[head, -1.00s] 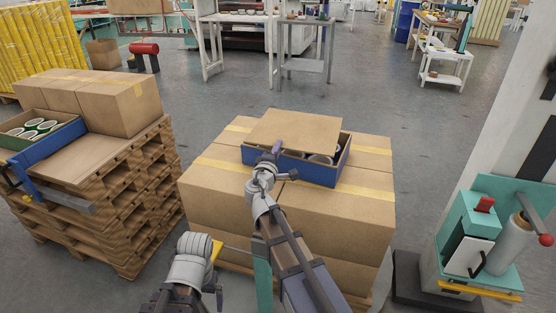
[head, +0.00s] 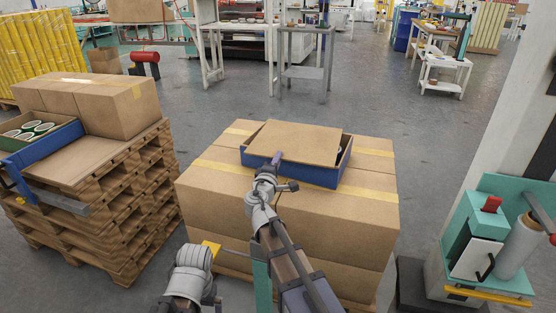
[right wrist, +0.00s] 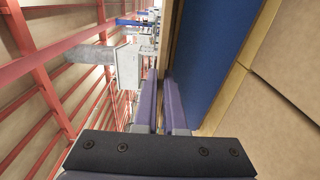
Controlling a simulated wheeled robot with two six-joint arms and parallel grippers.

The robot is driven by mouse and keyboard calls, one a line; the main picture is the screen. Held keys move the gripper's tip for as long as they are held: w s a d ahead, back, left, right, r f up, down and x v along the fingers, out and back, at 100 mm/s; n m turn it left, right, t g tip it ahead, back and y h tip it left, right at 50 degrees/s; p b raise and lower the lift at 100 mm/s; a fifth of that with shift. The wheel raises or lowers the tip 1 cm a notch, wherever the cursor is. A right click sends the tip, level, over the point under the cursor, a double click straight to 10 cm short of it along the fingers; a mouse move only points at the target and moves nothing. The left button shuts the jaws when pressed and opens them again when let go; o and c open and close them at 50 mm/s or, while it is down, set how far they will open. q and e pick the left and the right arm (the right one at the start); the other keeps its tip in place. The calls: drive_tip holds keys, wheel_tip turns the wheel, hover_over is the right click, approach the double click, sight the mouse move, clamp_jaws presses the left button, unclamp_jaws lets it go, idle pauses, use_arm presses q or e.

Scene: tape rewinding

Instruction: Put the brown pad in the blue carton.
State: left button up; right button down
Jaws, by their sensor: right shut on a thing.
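The brown pad (head: 295,137) is a flat thin board over the blue carton (head: 318,174), covering most of its opening. Whether it rests on the contents or hangs just above them is unclear. The carton sits on stacked boxes, with a sliver of rolls showing at its right end. My right gripper (head: 277,160) is at the carton's front wall, at the pad's near edge. In the right wrist view its purple fingers (right wrist: 161,88) are shut on the pad's thin edge (right wrist: 166,45), beside the carton's blue wall (right wrist: 207,50). My left wrist shows at lower left; its fingers cannot be made out.
Brown boxes (head: 225,190) with yellow tape carry the carton. A pallet stack (head: 105,195) at left holds more boxes and an open tray of rolls (head: 42,150). A teal machine (head: 490,245) stands at right.

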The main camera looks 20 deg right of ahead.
drive_tip(key=c, duration=1)
unclamp_jaws()
drive_tip(key=r+p+v, duration=0.1)
drive_tip(key=v, duration=1.1)
drive_tip(key=shift+r, duration=0.1)
